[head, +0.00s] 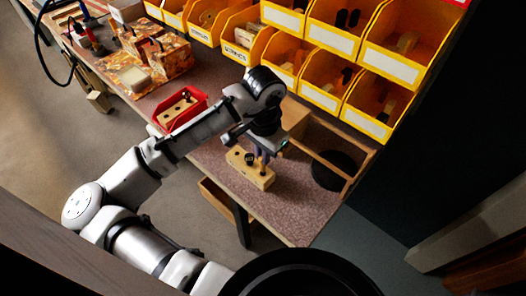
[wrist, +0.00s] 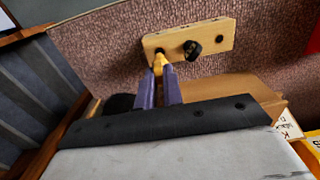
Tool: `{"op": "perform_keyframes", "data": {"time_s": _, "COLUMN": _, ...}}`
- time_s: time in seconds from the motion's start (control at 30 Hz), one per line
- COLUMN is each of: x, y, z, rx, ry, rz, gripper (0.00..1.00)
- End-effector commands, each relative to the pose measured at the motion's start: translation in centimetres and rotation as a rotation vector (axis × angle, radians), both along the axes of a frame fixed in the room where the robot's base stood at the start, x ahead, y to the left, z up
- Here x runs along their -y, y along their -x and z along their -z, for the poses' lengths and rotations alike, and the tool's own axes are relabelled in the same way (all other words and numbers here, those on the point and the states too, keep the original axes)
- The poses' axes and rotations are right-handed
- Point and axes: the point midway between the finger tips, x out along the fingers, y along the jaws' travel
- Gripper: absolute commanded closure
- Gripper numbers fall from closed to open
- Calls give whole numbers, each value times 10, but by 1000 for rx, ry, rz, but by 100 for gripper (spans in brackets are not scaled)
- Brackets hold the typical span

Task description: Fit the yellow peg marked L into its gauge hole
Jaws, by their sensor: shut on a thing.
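The gauge block (wrist: 207,36) is a pale wooden bar lying on the bench mat, and it also shows in the head view (head: 257,179). In the wrist view a black peg (wrist: 194,46) stands at its middle, with a dark hole at each side. My gripper (wrist: 161,71), with purple fingers, is shut on the yellow peg (wrist: 159,60). The peg's end is at the block's left hole in the wrist view. I cannot tell whether it has entered. The mark L is not readable. In the head view my gripper (head: 263,159) is over the block, hiding part of it.
A red bin (head: 170,121) with a wooden holder (head: 178,110) stands left of my arm. Yellow labelled bins (head: 331,41) line the back. A wooden-framed compartment with a dark round thing (head: 335,171) is right of the block. The mat (head: 300,213) is clear toward the front.

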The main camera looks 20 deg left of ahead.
Motion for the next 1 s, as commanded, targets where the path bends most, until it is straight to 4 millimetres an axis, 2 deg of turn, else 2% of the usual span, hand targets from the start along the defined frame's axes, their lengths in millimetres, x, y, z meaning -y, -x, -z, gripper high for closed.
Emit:
{"op": "perform_keyframes", "data": {"time_s": 0.63, "x": 0, "y": 0, "z": 1, "rx": 0, "ry": 0, "rz": 0, "gripper": 100}}
{"op": "perform_keyframes", "data": {"time_s": 1.0, "x": 0, "y": 0, "z": 9, "rx": 0, "ry": 1, "rz": 0, "gripper": 100}}
